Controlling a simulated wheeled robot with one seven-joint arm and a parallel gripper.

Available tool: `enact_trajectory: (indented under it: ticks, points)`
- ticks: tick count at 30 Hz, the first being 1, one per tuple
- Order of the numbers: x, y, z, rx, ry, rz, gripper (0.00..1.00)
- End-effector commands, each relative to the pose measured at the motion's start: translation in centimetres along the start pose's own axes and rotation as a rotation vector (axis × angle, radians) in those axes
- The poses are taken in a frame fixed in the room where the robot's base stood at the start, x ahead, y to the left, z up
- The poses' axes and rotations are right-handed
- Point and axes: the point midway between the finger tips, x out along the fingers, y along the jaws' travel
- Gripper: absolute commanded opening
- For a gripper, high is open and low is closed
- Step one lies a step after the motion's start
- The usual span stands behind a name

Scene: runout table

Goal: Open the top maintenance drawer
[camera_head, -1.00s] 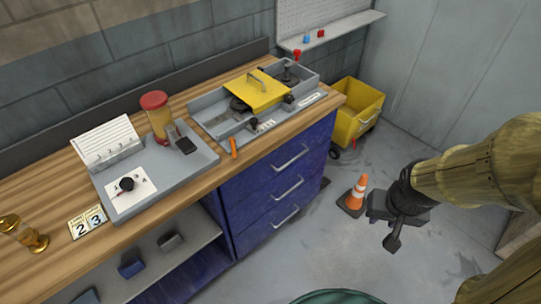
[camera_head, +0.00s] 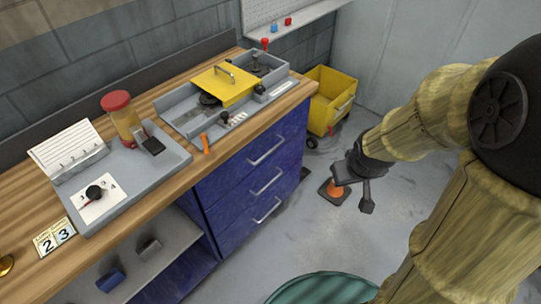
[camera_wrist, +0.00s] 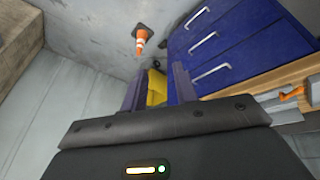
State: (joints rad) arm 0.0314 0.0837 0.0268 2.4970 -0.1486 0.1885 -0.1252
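The blue drawer cabinet has several stacked drawers with silver bar handles, all shut. The top drawer (camera_head: 240,167) sits just under the wooden worktop, and its handle (camera_head: 267,149) is clear in the head view. In the wrist view the scene is turned over, and the top drawer handle (camera_wrist: 212,72) is the one nearest the worktop. My gripper (camera_head: 357,187) is to the right of the cabinet, apart from the handles. In the wrist view its two fingers (camera_wrist: 157,88) stand apart with nothing held between them.
The worktop (camera_head: 130,218) carries a grey tray with a red-lidded jar and a grey box with a yellow cover (camera_head: 224,88). A yellow wheeled bin (camera_head: 325,107) stands beyond the cabinet. An orange cone (camera_head: 335,189) is partly behind my gripper. Floor before the drawers is open.

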Motion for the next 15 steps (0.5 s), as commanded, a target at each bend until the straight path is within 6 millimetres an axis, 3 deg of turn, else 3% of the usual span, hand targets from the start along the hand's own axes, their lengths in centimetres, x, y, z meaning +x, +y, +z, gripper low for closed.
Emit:
enact_trajectory:
  ticks: [1,3,9,15]
  points:
    - [3.4,0.5,-0.8,-0.087,0.044,0.015,0.29]
    - [6.2,1.1,-2.7,-0.234,0.120,0.038,0.29]
    - [13.8,1.7,-8.1,-0.657,0.349,0.096,0.29]
    - [20.7,0.3,-12.0,-1.055,0.607,0.149,0.29]
